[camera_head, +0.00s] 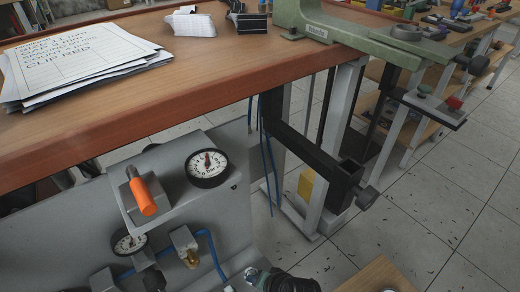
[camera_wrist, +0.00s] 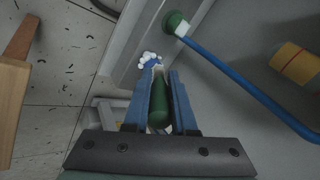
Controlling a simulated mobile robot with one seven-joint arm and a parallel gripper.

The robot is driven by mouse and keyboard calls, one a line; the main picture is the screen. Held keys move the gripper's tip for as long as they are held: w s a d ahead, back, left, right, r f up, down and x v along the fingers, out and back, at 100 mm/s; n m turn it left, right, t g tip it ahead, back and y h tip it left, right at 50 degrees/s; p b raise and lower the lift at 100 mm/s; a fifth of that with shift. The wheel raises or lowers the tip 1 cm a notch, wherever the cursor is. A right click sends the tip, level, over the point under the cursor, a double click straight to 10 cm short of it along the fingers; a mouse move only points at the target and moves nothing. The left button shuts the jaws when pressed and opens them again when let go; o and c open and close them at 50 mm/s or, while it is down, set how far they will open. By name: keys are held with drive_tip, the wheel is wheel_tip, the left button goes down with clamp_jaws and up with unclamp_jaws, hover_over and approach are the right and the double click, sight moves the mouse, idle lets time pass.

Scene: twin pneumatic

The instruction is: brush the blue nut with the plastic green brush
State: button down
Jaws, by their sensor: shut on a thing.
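The green brush (camera_wrist: 159,107) is in the wrist view, its handle between the blue fingers of my gripper (camera_wrist: 158,86). My gripper is shut on it. A small white and blue tuft or part (camera_wrist: 150,59) shows just past the brush's far end; I cannot tell whether it is bristles or a separate piece. I cannot make out the blue nut for sure in either view. A blue hose (camera_wrist: 240,78) runs to a white and green fitting (camera_wrist: 177,23) ahead and right of the brush. The brush is not clear in the head view.
A wooden bench (camera_head: 130,92) with papers (camera_head: 75,55) spans the left of the head view. Below it, a grey panel carries a gauge (camera_head: 207,167), an orange handle (camera_head: 143,196) and a brass fitting (camera_head: 186,246). Tiled floor (camera_head: 420,220) lies open at right.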

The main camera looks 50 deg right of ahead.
drive_tip(key=shift+s+d, duration=0.45)
drive_tip(key=shift+d, duration=0.3)
wheel_tip(320, 180, up, 6)
drive_tip(key=p, duration=0.6)
wheel_tip(320, 180, up, 3)
drive_tip(key=p, duration=0.3)
drive_tip(key=shift+p, duration=0.35)
